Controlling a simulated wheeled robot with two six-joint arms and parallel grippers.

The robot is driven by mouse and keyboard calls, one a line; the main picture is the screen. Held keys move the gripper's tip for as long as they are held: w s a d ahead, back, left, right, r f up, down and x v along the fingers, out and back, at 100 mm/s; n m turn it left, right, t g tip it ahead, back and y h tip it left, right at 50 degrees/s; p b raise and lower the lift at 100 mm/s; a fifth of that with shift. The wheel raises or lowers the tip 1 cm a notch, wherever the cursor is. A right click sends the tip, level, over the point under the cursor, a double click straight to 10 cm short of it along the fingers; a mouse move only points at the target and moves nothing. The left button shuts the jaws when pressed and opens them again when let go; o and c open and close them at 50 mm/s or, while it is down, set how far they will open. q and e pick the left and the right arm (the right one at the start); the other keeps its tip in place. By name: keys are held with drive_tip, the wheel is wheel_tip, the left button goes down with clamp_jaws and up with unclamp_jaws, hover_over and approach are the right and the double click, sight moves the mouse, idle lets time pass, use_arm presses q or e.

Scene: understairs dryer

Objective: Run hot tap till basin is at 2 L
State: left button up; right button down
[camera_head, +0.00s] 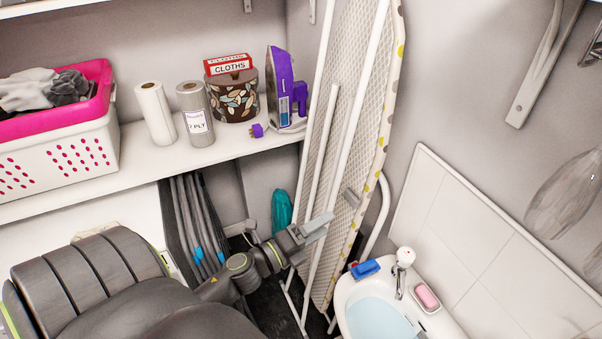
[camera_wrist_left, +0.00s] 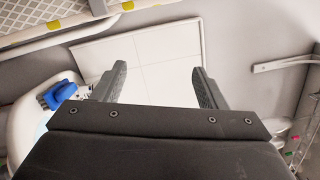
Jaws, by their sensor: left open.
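The white basin (camera_head: 345,292) is at the lower right of the head view, cut off by the bottom edge. It holds pale blue water (camera_head: 378,320); I cannot read its level. A chrome tap (camera_head: 400,284) with a white round knob (camera_head: 404,256) stands at its back rim; I cannot tell whether water runs. My left gripper (camera_head: 338,208) is open and empty, in front of the ironing board, above and left of the basin. In the left wrist view its fingers (camera_wrist_left: 160,78) are apart, with the basin (camera_wrist_left: 20,128) at the left. My right gripper is not in view.
A blue brush (camera_head: 365,269) and pink soap (camera_head: 426,296) lie on the basin's rim. The ironing board (camera_head: 372,120) leans beside my left gripper. White tiles (camera_head: 470,240) back the basin. A shelf (camera_head: 150,155) carries a laundry basket, paper rolls and an iron.

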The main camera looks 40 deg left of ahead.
use_arm(q)
drive_tip(key=shift+s+a+f+n+y, duration=0.1)
drive_tip(key=shift+s+a+n+y, duration=0.2)
drive_tip(key=shift+a+n, duration=0.45)
drive_tip(key=shift+s+a+r+n+y, duration=0.1)
drive_tip(key=shift+a+n+y, duration=0.35)
drive_tip(key=shift+n, duration=0.6)
drive_tip(key=shift+s+a+f+n+y, duration=0.15)
drive_tip(key=shift+a+n+y, duration=0.3)
drive_tip(key=shift+n, duration=0.45)
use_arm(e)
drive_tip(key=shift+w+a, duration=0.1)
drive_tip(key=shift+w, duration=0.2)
